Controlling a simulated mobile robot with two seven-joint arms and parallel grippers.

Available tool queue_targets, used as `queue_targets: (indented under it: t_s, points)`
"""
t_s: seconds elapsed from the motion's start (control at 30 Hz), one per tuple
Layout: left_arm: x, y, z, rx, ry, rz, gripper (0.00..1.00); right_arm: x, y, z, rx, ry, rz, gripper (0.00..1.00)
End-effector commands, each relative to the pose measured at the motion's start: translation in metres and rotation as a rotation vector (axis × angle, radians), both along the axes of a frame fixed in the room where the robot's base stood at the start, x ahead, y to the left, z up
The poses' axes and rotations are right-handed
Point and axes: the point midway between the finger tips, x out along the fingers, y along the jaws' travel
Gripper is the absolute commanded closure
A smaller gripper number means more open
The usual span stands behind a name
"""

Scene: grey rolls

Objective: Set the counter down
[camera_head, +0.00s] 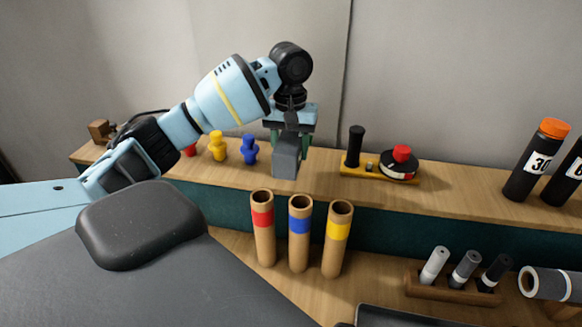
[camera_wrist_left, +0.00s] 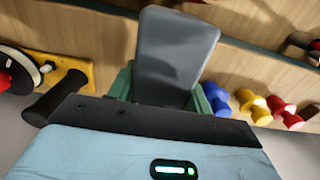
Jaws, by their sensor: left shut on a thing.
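A plain grey block (camera_head: 286,158), the only thing in hand and seemingly the counter, is upright in my left gripper (camera_head: 291,128) over the raised wooden shelf (camera_head: 455,184). The gripper points down and its green fingers are shut on the block's sides. In the left wrist view the block (camera_wrist_left: 175,55) sticks out well past the fingers (camera_wrist_left: 162,92). I cannot tell whether its lower end touches the shelf near the front edge. No marking shows on its visible faces. My right gripper is not in view.
Blue (camera_head: 250,149), yellow (camera_head: 218,146) and red pegs stand left of the block. A yellow-based stand (camera_head: 380,173) with a black post and red knob is on the right. Three banded tubes (camera_head: 300,235) stand below in front. Dark bottles (camera_head: 535,162) are far right.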

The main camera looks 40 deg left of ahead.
Motion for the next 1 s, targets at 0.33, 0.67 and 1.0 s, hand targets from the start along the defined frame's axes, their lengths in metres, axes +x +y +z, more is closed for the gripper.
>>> queue_targets:
  t_s: [0.33, 0.67, 1.0]
  points:
    - [0.0, 0.0, -0.017, 0.0, -0.004, 0.0, 0.81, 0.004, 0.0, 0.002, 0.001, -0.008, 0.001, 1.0]
    - [0.0, 0.0, -0.051, 0.001, -0.003, 0.001, 0.81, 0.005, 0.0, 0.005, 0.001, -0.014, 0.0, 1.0]
    - [0.0, 0.0, -0.055, 0.0, -0.004, 0.0, 0.81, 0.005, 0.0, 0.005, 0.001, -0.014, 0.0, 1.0]
